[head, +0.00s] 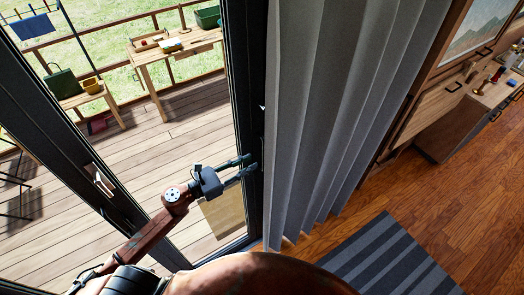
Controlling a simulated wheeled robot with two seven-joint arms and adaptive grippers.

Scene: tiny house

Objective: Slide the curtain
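The grey pleated curtain (335,100) hangs in the middle of the head view, beside the dark frame of the glass door. Its folds run from the top edge down to just above the floor. My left gripper (251,163) is just left of the curtain's left edge, in front of the dark door frame. Its two fingers point right toward the curtain with a gap between them, and nothing shows between them. I cannot tell whether the fingertips touch the curtain. My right gripper is not in view.
The dark door frame (243,75) stands left of the curtain, with a wooden deck (150,150) and tables outside. A striped grey rug (385,262) lies on the wooden floor at lower right. A wooden cabinet (432,100) stands right of the curtain.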

